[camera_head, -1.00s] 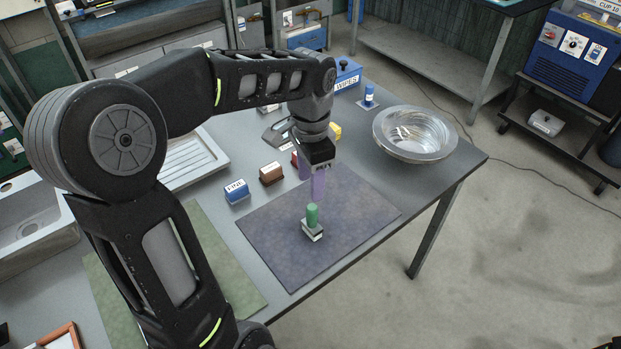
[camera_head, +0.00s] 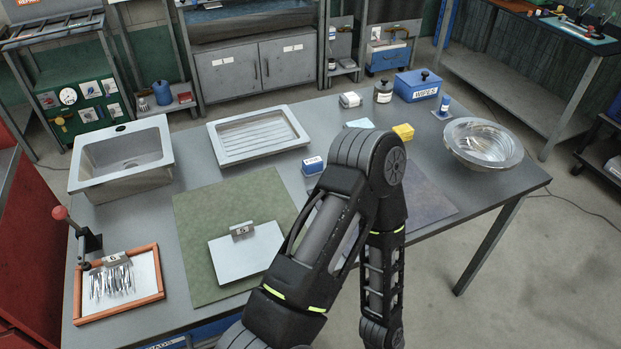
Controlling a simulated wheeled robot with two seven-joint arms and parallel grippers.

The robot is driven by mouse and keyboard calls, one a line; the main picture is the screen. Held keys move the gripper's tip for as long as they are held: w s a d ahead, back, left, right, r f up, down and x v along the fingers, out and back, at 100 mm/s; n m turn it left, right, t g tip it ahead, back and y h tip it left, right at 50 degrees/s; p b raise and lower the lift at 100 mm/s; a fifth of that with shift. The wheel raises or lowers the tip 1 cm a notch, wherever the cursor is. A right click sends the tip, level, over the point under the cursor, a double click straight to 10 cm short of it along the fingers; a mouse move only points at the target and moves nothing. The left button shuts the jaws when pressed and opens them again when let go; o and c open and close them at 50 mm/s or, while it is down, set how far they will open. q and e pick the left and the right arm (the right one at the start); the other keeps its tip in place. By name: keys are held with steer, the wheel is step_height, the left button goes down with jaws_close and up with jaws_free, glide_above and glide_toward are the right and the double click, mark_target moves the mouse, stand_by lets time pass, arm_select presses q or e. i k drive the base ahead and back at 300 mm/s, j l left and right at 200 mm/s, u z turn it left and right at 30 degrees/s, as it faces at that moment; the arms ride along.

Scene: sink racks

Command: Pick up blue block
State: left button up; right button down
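A small blue block (camera_head: 313,165) with a white label on its top lies on the grey table (camera_head: 150,212), just beyond the green mat's far right corner. It is beside my bent arm, which rises from the bottom middle of the view. The arm's elbow stands just right of the block, and its far link runs down to the bottom edge. No gripper shows in the view, so I cannot see what either holds. The arm hides the table right of the block and most of the purple mat (camera_head: 428,198).
A green mat (camera_head: 195,225) holds a white board (camera_head: 245,258). An orange-framed tray (camera_head: 158,285), a sink basin (camera_head: 85,170) and a ribbed drainer (camera_head: 222,150) stand left. A yellow block (camera_head: 403,131), blue wipes box (camera_head: 416,86) and metal bowl (camera_head: 485,165) stand right.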

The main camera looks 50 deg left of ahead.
mark_target(312, 166)
steer(key=u, duration=1.8)
steer(key=k+l, duration=0.2)
steer(key=k, duration=0.35)
